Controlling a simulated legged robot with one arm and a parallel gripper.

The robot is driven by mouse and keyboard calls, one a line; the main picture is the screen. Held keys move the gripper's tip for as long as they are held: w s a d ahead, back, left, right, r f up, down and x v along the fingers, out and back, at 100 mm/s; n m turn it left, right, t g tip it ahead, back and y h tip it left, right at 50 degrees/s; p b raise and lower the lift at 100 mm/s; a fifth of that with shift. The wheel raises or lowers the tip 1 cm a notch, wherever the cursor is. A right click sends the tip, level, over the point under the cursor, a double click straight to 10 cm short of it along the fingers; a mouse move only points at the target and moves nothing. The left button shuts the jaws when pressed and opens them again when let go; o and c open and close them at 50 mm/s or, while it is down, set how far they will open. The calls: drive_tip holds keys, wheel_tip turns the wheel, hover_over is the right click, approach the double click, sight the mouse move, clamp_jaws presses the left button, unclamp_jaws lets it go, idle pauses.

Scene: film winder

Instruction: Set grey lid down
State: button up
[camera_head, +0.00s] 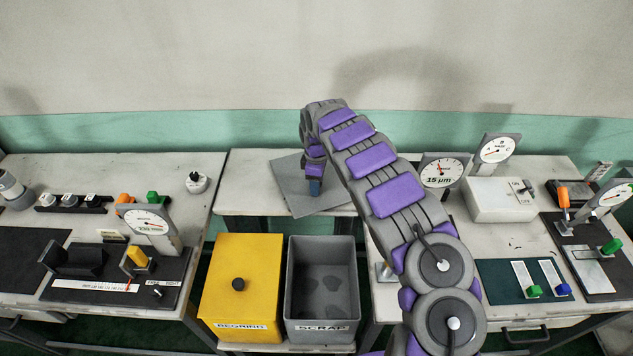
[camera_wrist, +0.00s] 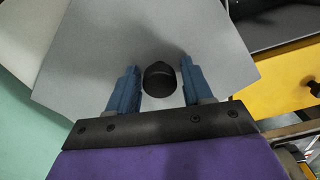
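The grey lid (camera_head: 290,187) is a flat square plate lying askew on the white middle table (camera_head: 247,172), one corner at the table's front edge. In the wrist view the lid (camera_wrist: 110,35) fills the middle, with a round black knob (camera_wrist: 160,80) on it. My gripper (camera_head: 315,186) is over the lid. In the wrist view its blue fingers (camera_wrist: 158,72) stand apart on either side of the knob, with a gap at each side, so it is open. The head view hides the knob behind my gripper.
Below the table stand a yellow bin (camera_head: 240,272) with a black-knobbed lid and an open grey SCRAP bin (camera_head: 323,323) with dark patches inside. Side tables hold dial gauges (camera_head: 149,223), (camera_head: 443,170) and coloured levers. A white box (camera_head: 497,200) stands on the right table.

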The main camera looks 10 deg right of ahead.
drive_tip(key=shift+o, duration=0.8)
drive_tip(key=shift+r, duration=0.1)
wheel_tip(320, 180, up, 12)
drive_tip(key=p, duration=0.2)
drive_tip(key=s+d+r+m+h, duration=0.1)
drive_tip(key=s+d+r+m, duration=0.25)
drive_tip(key=s+r, duration=0.5)
drive_tip(key=s+d+r+m+h, duration=0.1)
drive_tip(key=s+d+r+m, duration=0.35)
drive_tip(key=s, duration=0.75)
drive_tip(key=s+a+f+m+g+y, duration=0.1)
drive_tip(key=s+a, duration=0.3)
drive_tip(key=s, duration=1.1)
drive_tip(key=s+a+f+m+y, duration=0.1)
drive_tip(key=s+a+m, duration=0.2)
drive_tip(key=s, duration=1.3)
drive_tip(key=shift+a+m+g, duration=0.4)
drive_tip(key=shift+m, duration=0.3)
